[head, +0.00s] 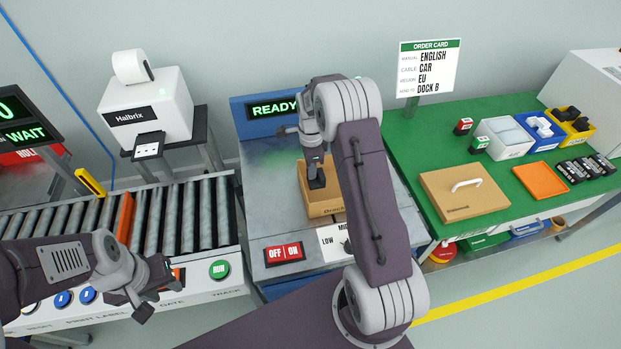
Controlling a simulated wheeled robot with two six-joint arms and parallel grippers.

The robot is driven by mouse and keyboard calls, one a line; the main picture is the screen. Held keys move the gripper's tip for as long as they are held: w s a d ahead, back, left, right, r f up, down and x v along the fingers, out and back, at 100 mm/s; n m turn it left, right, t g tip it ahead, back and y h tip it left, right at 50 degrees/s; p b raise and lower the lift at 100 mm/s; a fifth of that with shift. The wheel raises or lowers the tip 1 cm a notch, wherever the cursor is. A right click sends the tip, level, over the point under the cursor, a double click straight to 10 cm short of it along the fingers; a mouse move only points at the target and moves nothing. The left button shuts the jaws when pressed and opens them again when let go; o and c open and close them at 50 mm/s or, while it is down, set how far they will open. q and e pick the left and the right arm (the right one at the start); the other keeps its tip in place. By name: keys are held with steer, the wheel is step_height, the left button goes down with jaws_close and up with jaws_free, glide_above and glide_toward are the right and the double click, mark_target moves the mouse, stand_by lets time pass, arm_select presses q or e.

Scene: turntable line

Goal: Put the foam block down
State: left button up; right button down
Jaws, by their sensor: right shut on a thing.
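My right gripper (316,183) points down into an open brown carton (327,209) on the grey metal station under the READY sign. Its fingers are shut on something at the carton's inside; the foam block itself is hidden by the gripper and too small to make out. My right forearm crosses in front of the carton's right side. My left gripper (160,292) is over the front edge of the roller track, with its fingers apart and nothing seen between them.
The roller track (187,215) carries an orange gate bar (125,217). A red OFF/ON switch (284,254) sits in front of the carton. The green table (425,145) at right holds a brown lidded box (463,192), an orange tray (540,180) and several bins. A white printer (147,105) stands behind the track.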

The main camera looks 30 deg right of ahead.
steer(key=shift+a+f, duration=0.2)
step_height(320, 180, down, 3)
steer(key=shift+f, duration=0.55)
steer(key=shift+f, duration=0.3)
steer(key=shift+f, duration=0.3)
steer(key=c, duration=1.3)
jaws_free()
steer(key=shift+c, duration=0.2)
steer(key=shift+r, duration=0.1)
